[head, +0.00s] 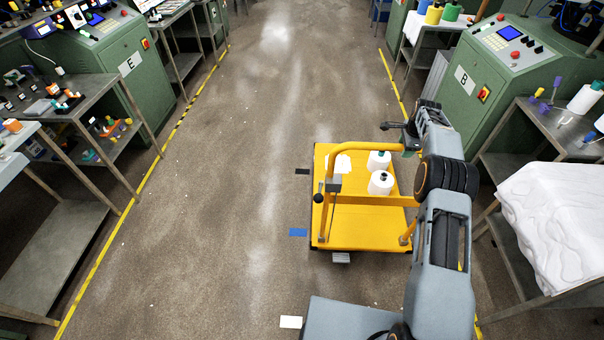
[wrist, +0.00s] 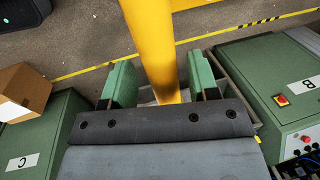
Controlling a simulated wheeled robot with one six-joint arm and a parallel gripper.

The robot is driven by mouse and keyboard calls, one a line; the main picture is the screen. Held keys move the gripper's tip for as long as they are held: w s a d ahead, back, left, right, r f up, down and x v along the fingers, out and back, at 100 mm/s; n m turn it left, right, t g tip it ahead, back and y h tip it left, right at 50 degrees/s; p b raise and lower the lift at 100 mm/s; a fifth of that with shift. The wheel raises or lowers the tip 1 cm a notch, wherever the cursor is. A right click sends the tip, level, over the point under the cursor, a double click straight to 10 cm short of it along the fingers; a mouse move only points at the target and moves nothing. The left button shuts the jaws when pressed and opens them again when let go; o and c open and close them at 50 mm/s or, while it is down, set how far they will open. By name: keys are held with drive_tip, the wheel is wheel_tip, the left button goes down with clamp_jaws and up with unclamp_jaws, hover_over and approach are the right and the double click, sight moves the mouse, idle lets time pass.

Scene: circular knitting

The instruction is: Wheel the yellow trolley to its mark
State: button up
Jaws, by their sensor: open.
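The yellow trolley (head: 365,225) stands on the aisle floor right of the middle in the head view. It carries white yarn cones (head: 380,182) and has a yellow tube handle (head: 370,148). My gripper (head: 396,128) is at the far right of the trolley, partly hidden by my arm. In the wrist view its green pads (wrist: 160,82) are apart, with a yellow tube (wrist: 150,40) running through the gap and touching neither clearly. Flat floor patches lie near the trolley: a blue one (head: 298,232), a black one (head: 302,171) and a white one (head: 290,322). Which is its mark cannot be told.
Yellow tape lines (head: 150,172) edge the aisle. Green machine B (head: 472,95) and a table with white cloth (head: 555,215) stand at right. Machine E (head: 135,75) and metal tables (head: 60,250) stand at left. The aisle's left and far floor is clear.

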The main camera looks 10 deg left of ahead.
drive_tip(key=shift+p+v, duration=1.2)
drive_tip(key=shift+v, duration=1.75)
drive_tip(key=s+a+r+n+t, duration=0.1)
drive_tip(key=s+a+r+n, duration=0.2)
drive_tip(key=s+r+n, duration=1.15)
drive_tip(key=s, duration=1.3)
drive_tip(key=s+a+r+n+t, duration=0.1)
drive_tip(key=s, duration=1.3)
drive_tip(key=shift+a+r, duration=0.3)
